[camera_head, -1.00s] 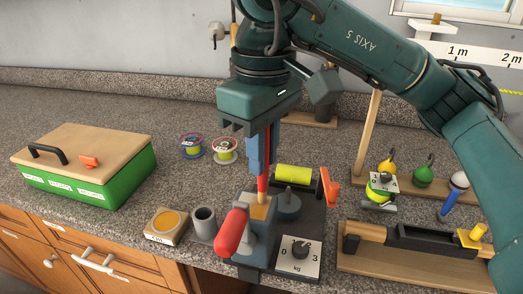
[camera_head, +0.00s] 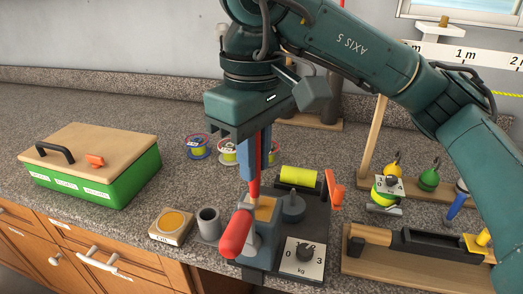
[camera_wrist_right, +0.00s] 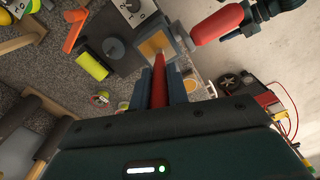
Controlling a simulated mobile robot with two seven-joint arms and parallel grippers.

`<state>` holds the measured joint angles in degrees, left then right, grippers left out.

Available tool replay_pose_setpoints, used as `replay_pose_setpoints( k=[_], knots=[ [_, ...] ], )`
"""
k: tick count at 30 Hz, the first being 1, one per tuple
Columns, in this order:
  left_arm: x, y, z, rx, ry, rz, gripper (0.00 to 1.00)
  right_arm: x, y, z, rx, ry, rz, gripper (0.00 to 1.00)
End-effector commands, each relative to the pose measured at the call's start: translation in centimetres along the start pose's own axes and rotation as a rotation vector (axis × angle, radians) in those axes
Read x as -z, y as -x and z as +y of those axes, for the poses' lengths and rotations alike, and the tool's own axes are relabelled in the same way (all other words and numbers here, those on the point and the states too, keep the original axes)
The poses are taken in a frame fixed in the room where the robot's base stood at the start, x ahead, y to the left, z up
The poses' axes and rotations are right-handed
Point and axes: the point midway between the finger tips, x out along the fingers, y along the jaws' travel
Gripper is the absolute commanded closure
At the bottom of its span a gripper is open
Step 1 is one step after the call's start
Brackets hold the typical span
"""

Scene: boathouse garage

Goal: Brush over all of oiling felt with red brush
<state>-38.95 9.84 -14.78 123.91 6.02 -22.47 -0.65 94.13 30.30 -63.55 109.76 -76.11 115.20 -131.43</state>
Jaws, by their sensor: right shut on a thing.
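The red brush (camera_head: 256,180) is upright and held in my right gripper (camera_head: 255,165), which is shut on its handle. In the right wrist view the brush (camera_wrist_right: 158,85) runs between the fingers, towards a square tan-orange pad (camera_wrist_right: 155,45). This pad seems to be the oiling felt (camera_head: 266,208); it sits in a grey block on a dark base. The brush tip is at the pad's left part in the head view; whether it touches cannot be told. My left gripper is not in view.
A red handle (camera_head: 236,233) sticks out in front of the grey block. A yellow roll (camera_head: 298,176) and a dial plate (camera_head: 302,258) share the dark base. A grey cup (camera_head: 208,223) and a block with a round yellow pad (camera_head: 172,224) stand left.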

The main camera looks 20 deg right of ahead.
Motion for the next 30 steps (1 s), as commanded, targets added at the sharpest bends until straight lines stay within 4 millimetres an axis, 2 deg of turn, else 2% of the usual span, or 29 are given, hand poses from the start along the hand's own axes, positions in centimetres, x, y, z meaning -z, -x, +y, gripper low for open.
replay_pose_setpoints(
  k=[15,30],
  knots=[
    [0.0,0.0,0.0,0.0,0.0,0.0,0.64,0.4,0.1,-1.8,0.001,0.002,-0.002,1.0],
    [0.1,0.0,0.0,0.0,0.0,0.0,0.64,0.9,-0.1,-0.5,0.0,-0.002,-0.003,1.0]
  ],
)
